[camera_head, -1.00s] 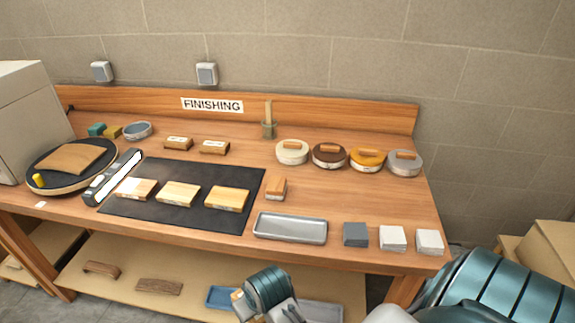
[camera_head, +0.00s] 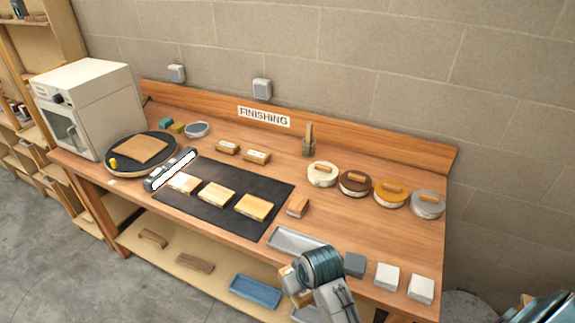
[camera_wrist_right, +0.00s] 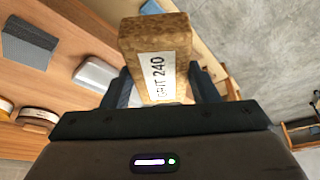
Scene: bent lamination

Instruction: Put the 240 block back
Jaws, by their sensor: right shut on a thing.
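The 240 block is a speckled tan-brown block with a white "GRIT 240" label (camera_wrist_right: 157,72). My right gripper (camera_wrist_right: 160,88) is shut on it, with dark fingers on both sides, and the label faces the wrist camera. In the head view my right arm reaches in at the bottom, and its gripper (camera_head: 293,284) is in front of the bench's front edge, partly hidden by the wrist. Two similar labelled blocks, a left one (camera_head: 228,147) and a right one (camera_head: 256,157), stand at the back of the bench (camera_head: 355,225). My left gripper is not in view.
A black mat (camera_head: 225,213) holds several wooden pieces. A metal tray (camera_head: 296,241), a grey block (camera_head: 354,264) and white blocks (camera_head: 387,276) line the front right. Several round tins (camera_head: 355,183) stand at the back right. A wooden block (camera_head: 298,206) sits beside the mat.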

